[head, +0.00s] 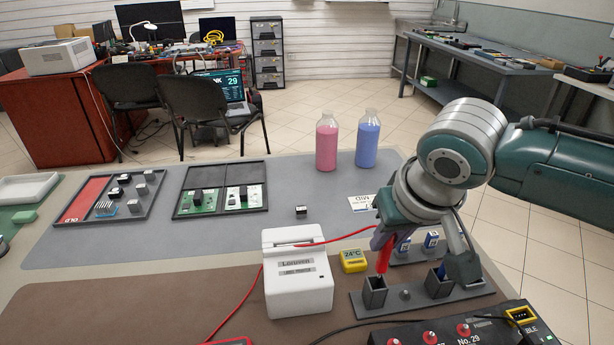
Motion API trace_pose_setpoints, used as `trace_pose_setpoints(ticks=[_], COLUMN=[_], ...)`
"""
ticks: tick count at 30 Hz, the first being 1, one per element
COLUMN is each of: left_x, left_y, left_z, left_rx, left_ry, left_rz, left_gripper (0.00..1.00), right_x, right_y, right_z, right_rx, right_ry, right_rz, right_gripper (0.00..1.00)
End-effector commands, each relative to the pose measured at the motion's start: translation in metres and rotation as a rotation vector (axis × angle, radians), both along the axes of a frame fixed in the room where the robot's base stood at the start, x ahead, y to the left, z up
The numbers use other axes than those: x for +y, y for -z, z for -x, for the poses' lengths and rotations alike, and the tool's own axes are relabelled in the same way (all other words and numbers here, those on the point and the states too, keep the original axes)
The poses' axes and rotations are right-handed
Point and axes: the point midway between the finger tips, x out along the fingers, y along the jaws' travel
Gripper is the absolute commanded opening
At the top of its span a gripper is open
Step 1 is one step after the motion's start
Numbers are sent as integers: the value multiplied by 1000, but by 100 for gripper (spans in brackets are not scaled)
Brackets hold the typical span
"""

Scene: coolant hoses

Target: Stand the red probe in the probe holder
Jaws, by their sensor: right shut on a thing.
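The red probe (384,258) is in my right gripper (388,240), at the right of the head view. It points down, slightly tilted, with its lower end at the mouth of the left square cup of the grey probe holder (375,293). I cannot tell whether the tip is inside the cup or just above it. Part of the probe is hidden by the gripper. A second cup (438,287) of the holder has something blue at it, partly hidden by my arm. My left gripper is out of view.
A yellow thermometer block (353,261) stands between the meter and the holder. A black unit (455,332) with red knobs is in front. Pink (327,145) and blue (368,142) bottles stand behind. The grey mat at left centre has free room.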

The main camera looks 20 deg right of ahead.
Motion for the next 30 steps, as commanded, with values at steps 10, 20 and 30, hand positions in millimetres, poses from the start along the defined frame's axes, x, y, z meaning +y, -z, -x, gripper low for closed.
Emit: trace_pose_setpoints(ticks=[10, 20, 30], left_x=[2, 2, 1], left_y=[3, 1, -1], left_z=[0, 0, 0], left_rx=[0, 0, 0], left_ry=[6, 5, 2], left_rz=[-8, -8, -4], left_gripper=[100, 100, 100], right_x=[0, 1, 0], right_y=[2, 2, 5], right_z=[0, 0, 0], right_rx=[0, 0, 0], right_ry=[0, 1, 0], right_rz=[0, -1, 0], right_gripper=[0, 0, 0])
